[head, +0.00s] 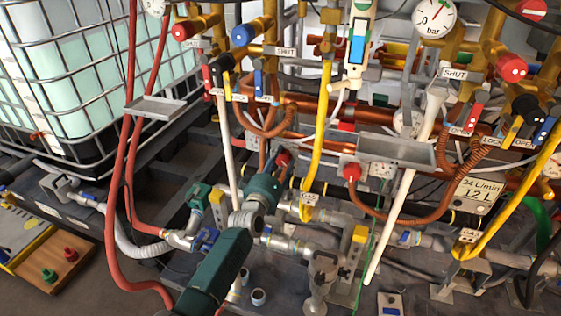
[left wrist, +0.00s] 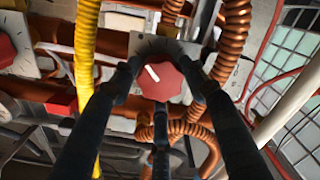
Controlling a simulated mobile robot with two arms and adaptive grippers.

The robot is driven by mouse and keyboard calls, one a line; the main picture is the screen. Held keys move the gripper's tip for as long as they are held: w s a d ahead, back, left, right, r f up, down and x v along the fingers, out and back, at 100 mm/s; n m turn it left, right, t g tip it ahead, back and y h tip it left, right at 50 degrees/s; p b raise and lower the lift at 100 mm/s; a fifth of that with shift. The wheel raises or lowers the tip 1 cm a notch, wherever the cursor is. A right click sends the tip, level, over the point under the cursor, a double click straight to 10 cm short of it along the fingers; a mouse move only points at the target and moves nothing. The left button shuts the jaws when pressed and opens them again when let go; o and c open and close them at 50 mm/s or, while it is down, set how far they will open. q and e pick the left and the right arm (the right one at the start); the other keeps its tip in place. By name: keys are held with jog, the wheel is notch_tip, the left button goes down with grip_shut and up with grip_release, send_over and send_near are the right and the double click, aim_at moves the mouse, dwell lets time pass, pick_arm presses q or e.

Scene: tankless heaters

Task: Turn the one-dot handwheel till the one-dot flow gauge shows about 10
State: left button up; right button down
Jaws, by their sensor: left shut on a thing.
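My left gripper (head: 272,178), dark green, reaches up to a red handwheel (head: 283,158) on the pipework, which it mostly covers. In the left wrist view its dark fingers (left wrist: 160,82) are shut around the red handwheel (left wrist: 160,80), whose white mark slants toward the upper left. A second red handwheel (head: 352,172) sits to the right, beside a small dotted plate (head: 382,170). I cannot read which handwheel has one dot. A round gauge (head: 406,122) is partly hidden behind a tray and a white pipe; its reading cannot be told. My right gripper is not in view.
A bar gauge (head: 434,17) is at the top right. A grey tray (head: 396,150), a yellow hose (head: 321,120) and copper coiled hoses crowd the handwheels. A caged tank (head: 85,65) stands at left.

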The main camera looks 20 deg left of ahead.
pick_arm(q)
jog(key=shift+s+d+f, duration=0.15)
jog(key=shift+d+f, duration=0.05)
jog(key=shift+f, duration=0.4)
jog(key=o, duration=1.2)
jog(key=shift+c, duration=0.2)
jog(key=shift+r, duration=0.2)
jog(key=shift+r, duration=0.1)
jog(key=s, duration=1.2)
jog(key=shift+a, duration=0.25)
jog(key=shift+w, duration=0.1)
